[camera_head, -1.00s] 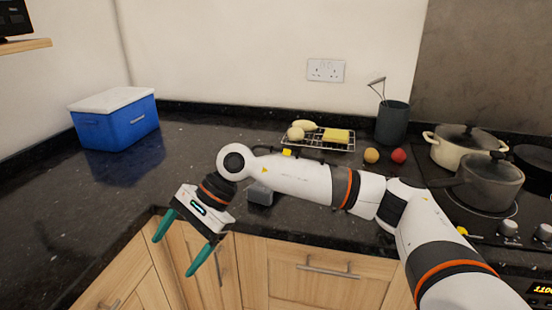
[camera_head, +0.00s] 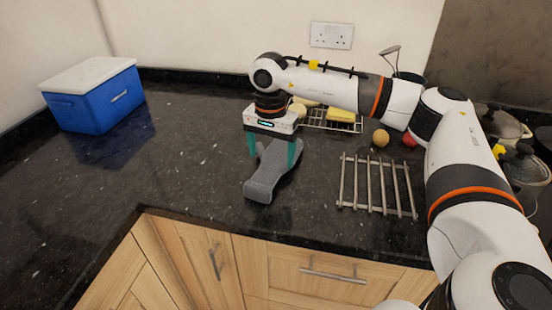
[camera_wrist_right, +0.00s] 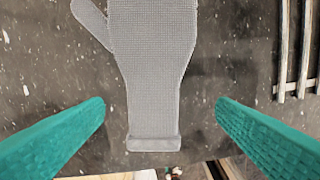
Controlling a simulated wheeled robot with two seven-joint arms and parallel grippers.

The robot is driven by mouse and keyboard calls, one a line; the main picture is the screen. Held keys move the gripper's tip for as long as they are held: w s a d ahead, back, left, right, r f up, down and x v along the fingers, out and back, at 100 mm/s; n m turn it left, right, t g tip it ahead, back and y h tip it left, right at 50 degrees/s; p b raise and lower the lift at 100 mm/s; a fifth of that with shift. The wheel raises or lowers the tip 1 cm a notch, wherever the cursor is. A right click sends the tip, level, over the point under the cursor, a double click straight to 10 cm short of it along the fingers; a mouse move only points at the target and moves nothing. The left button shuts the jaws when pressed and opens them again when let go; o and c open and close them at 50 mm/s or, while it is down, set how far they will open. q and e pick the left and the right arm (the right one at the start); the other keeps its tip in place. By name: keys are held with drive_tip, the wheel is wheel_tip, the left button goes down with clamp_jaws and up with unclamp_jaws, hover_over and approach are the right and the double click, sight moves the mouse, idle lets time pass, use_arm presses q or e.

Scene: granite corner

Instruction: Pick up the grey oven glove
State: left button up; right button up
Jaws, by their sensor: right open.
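The grey oven glove (camera_head: 264,177) lies on the dark counter near its front edge, with its cuff toward the edge. In the right wrist view the glove (camera_wrist_right: 155,75) runs lengthwise between the fingers, thumb at the upper left and cuff at the bottom. My right gripper (camera_head: 273,158) is open and points down over the glove. Its green fingers stand on either side of the glove, apart from it in the wrist view (camera_wrist_right: 160,112). The far part of the glove is hidden behind the gripper in the head view. My left gripper is not in view.
A metal trivet (camera_head: 377,186) lies right of the glove. A wire rack (camera_head: 335,124) with yellow items stands behind, beside an orange-brown ball (camera_head: 380,138) and a red one (camera_head: 409,140). A blue cooler box (camera_head: 95,98) sits far left. Pots are at right; the left counter is clear.

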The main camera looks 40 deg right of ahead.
sight(268, 170)
drive_tip(key=shift+w+f, duration=0.1)
drive_tip(key=shift+f, duration=0.25)
drive_tip(key=shift+w+a+f+p, duration=0.15)
drive_tip(key=shift+f+p, duration=0.2)
drive_tip(key=shift+f, duration=0.95)
drive_tip(key=shift+w+f+p, duration=0.1)
drive_tip(key=shift+f+p, duration=0.2)
drive_tip(key=shift+f, duration=1)
drive_tip(key=c, duration=1.2)
